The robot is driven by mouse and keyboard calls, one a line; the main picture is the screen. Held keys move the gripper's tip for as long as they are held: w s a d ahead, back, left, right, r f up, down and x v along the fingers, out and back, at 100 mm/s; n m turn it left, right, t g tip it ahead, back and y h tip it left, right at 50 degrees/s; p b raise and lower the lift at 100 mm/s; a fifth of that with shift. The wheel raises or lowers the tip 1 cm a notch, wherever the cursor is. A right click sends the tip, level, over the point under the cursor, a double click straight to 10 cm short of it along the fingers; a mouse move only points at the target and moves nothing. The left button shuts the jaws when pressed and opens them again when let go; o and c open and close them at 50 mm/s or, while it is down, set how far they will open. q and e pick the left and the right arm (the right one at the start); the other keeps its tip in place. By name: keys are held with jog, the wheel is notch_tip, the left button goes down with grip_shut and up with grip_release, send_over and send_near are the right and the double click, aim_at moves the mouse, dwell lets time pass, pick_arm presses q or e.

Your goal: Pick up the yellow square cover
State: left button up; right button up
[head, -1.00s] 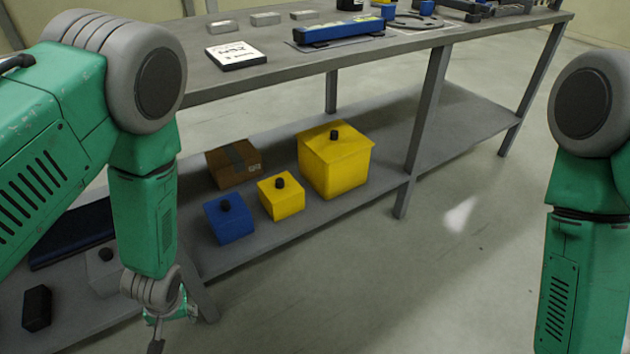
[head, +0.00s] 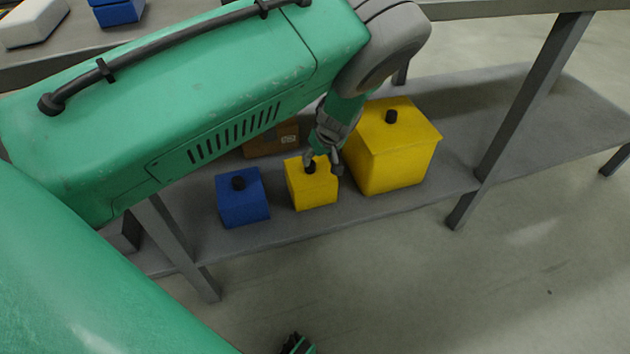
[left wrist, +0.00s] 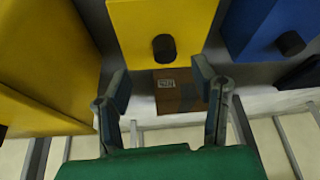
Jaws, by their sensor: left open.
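A small yellow square cover (head: 312,188) with a black knob (head: 310,167) sits on the lower shelf, between a blue one and a larger yellow one. My left gripper (head: 323,163) is just above it, with the fingers pointing down near the knob. In the left wrist view, the left gripper (left wrist: 162,85) is open and empty, its two fingers spread. The small yellow cover (left wrist: 150,22) shows ahead there, and its knob (left wrist: 164,47) lies in line with the gap between the fingers. I cannot tell whether the fingertips reach beside the knob.
The larger yellow box (head: 392,155) stands close on the right, and the blue box (head: 242,200) on the left, each with a black knob. A brown carton (head: 270,142) lies behind. A table leg (head: 530,110) stands at right. The shelf beyond the big box is bare.

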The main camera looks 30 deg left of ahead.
aim_at(311, 165)
pick_arm(q)
jog(key=x, duration=0.1)
jog(key=b+x, duration=0.1)
jog(key=x, duration=0.1)
jog(key=shift+a+f, duration=0.1)
jog(key=shift+a, duration=0.2)
jog(key=b+x, duration=0.2)
jog(key=x, duration=0.2)
jog(key=shift+w+a+f+b, duration=0.15)
jog(key=shift+a+b, duration=0.1)
jog(key=shift+b, duration=0.15)
jog(key=shift+a+f, duration=0.15)
jog(key=shift+f, duration=0.05)
jog(key=shift+a+r, duration=0.1)
jog(key=shift+a, duration=0.05)
grip_shut()
